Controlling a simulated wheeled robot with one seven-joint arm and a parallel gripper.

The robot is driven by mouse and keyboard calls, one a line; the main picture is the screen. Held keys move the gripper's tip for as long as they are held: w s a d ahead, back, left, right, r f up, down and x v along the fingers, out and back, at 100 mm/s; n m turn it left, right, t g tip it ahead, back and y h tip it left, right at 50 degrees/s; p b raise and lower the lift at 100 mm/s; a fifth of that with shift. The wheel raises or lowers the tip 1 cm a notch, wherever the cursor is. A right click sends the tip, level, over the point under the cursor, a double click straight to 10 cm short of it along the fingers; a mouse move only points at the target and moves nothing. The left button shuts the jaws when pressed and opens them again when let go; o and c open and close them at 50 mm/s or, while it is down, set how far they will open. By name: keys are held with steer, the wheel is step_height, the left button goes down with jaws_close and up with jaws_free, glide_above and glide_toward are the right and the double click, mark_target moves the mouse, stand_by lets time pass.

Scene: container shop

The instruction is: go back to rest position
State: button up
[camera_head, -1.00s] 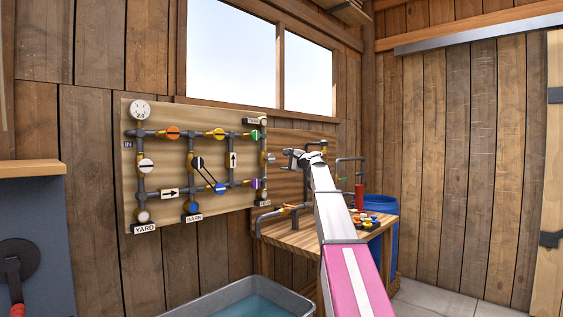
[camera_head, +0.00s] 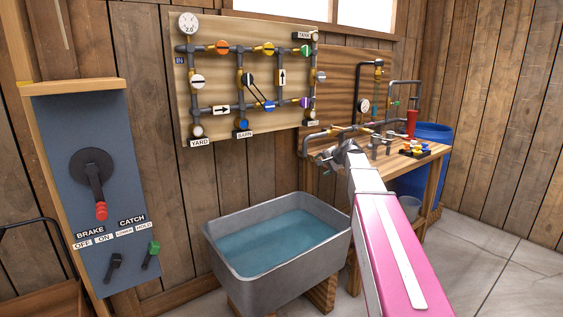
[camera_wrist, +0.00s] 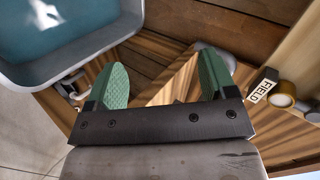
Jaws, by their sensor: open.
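My gripper (camera_wrist: 168,88) shows in the wrist view with its two green pads wide apart and nothing between them. In the head view my white and pink arm reaches up from the bottom right, and its end is over the front edge of the wooden workbench (camera_head: 436,183). The fingers are too small and hidden there to make out. The grey trough of water (camera_head: 343,243) is to the left of the arm, and it also shows at the top left of the wrist view (camera_wrist: 118,30).
A pipe board (camera_head: 220,63) with coloured valves hangs on the wall. A blue panel (camera_head: 90,130) with a brake lever stands at left. Pipes and a red cylinder (camera_head: 411,122) stand on the bench, a blue barrel (camera_head: 434,132) behind it. The floor at right (camera_head: 500,270) is clear.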

steer(key=s+f+n+g+h, duration=0.3)
steer(key=s+f+n+g, duration=0.1)
steer(key=s+f, duration=1.1)
steer(key=s+f+n+g+h, duration=0.3)
steer(key=s+f, duration=1.2)
steer(key=s, duration=0.6)
steer(key=shift+f+n+g+h, duration=0.4)
steer(key=shift+n+g, duration=0.1)
steer(key=shift+g, duration=0.2)
